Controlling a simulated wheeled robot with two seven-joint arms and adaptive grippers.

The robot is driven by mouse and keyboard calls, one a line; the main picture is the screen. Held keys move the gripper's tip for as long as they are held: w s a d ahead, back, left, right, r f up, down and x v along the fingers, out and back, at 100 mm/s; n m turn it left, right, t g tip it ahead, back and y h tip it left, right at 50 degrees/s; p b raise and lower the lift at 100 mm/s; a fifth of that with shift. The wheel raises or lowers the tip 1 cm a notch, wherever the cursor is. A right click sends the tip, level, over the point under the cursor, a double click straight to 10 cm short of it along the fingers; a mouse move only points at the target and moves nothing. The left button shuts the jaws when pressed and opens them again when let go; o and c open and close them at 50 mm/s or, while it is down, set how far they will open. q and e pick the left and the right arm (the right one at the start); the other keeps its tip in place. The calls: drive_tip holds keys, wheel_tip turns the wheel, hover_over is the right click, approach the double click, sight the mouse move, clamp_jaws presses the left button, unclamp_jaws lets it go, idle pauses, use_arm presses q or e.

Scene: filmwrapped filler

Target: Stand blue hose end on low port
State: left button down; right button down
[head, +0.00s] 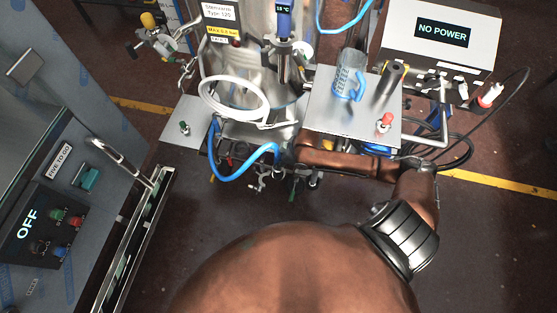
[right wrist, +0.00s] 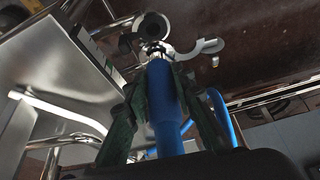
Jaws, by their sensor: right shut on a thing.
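In the right wrist view, my right gripper (right wrist: 165,100) has its two dark green fingers on either side of the upright blue hose end (right wrist: 163,105), shut on it. A shiny metal fitting (right wrist: 154,50) with a pale clamp and a dark round opening shows at the tip of the hose end; I cannot tell whether it belongs to the hose or to the port. In the head view the blue hose (head: 222,176) loops below the steel vessel (head: 262,60). My right forearm reaches under the vessel's right side there, and the hand is mostly hidden. The low port cannot be made out clearly. My left gripper is out of view.
A steel shelf (head: 325,112) with a clear blue-handled jug (head: 349,80) overhangs my right forearm. A smaller plate (head: 180,137) with a green button is on the left. The OFF cabinet (head: 60,200) stands at far left. Black cables (head: 470,125) hang at right. The floor in front is clear.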

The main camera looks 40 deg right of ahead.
drive_tip(key=shift+r, duration=0.1)
drive_tip(key=shift+f+p, duration=0.4)
drive_tip(key=shift+f, duration=0.8)
drive_tip(key=shift+f+b, duration=0.45)
drive_tip(key=shift+f, duration=0.5)
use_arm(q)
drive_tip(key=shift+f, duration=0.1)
use_arm(e)
drive_tip(key=shift+f, duration=0.15)
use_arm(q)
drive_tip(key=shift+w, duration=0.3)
